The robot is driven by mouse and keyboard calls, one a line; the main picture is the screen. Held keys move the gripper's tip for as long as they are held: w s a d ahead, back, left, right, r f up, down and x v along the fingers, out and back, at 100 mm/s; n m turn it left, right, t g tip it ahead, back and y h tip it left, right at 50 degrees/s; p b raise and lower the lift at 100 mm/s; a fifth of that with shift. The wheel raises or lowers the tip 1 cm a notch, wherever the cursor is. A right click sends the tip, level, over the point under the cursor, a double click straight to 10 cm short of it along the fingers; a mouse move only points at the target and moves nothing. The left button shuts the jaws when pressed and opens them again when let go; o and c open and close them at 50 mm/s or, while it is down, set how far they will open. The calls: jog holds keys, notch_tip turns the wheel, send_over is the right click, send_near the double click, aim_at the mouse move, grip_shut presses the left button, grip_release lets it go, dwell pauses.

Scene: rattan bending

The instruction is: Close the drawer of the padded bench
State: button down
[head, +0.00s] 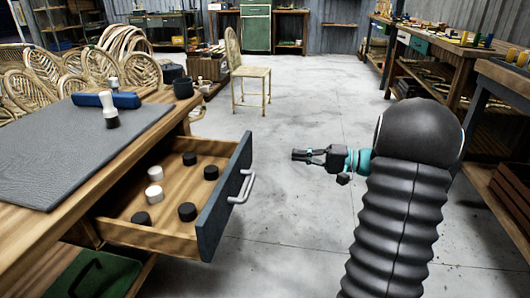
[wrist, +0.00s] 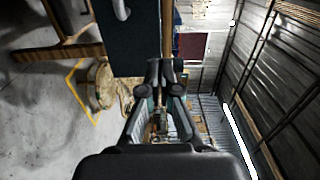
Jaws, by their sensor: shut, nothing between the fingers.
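The padded bench (head: 170,105) is on the left in the head view, with a grey pad (head: 75,145) on its wooden top. Its drawer (head: 160,238) is pulled well out and has a dark blue-grey front (head: 222,200) with a silver handle (head: 243,187). Several black and white round pieces lie inside. My gripper (head: 294,155) is shut and empty, pointing left, to the right of the drawer front and apart from it in the picture. In the wrist view, my gripper (wrist: 165,72) shows beside the dark drawer front (wrist: 130,40), with part of the handle (wrist: 121,10) at the top edge.
A blue tool (head: 105,100) and a black-and-white piece (head: 109,112) are on the pad. A green box (head: 95,275) is under the drawer. A chair (head: 250,80) stands farther back. Workbenches line the right side. The concrete floor (head: 300,100) between is clear.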

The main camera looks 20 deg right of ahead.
aim_at(242, 150)
jog(key=p+x, duration=0.1)
jog(key=x, duration=1.3)
jog(key=shift+s, duration=0.1)
jog(key=shift+f, duration=0.1)
